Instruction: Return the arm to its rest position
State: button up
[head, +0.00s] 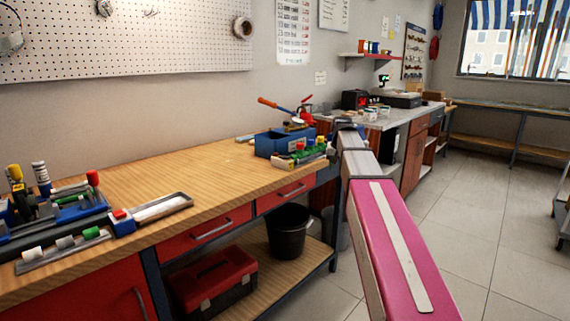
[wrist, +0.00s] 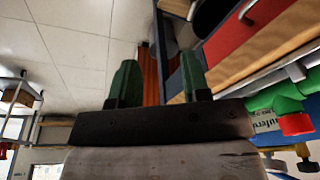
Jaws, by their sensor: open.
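My gripper (wrist: 159,80) shows in the wrist view as two green fingers, apart, with nothing between them. Past the fingers are the floor and the front of the workbench. In the head view my pink and grey arm (head: 396,250) reaches forward past the right end of the workbench (head: 190,178). The gripper's fingers cannot be made out there, hidden by the arm or too small.
A blue toolbox (head: 283,142) and colored fittings stand at the bench's right end. A green fitting with a red cap (wrist: 297,124) is close right of my gripper in the wrist view. A black bucket (head: 288,232) and red toolbox (head: 212,283) sit below.

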jog(key=s+a+f+n+g, duration=0.1)
jog(key=s+f, duration=1.2)
jog(key=f, duration=0.4)
jog(key=s+a+f+n+g, duration=0.1)
jog(key=s+f, duration=1.2)
jog(key=f, duration=0.4)
jog(key=shift+s+g, duration=0.2)
jog(key=shift+g, duration=0.1)
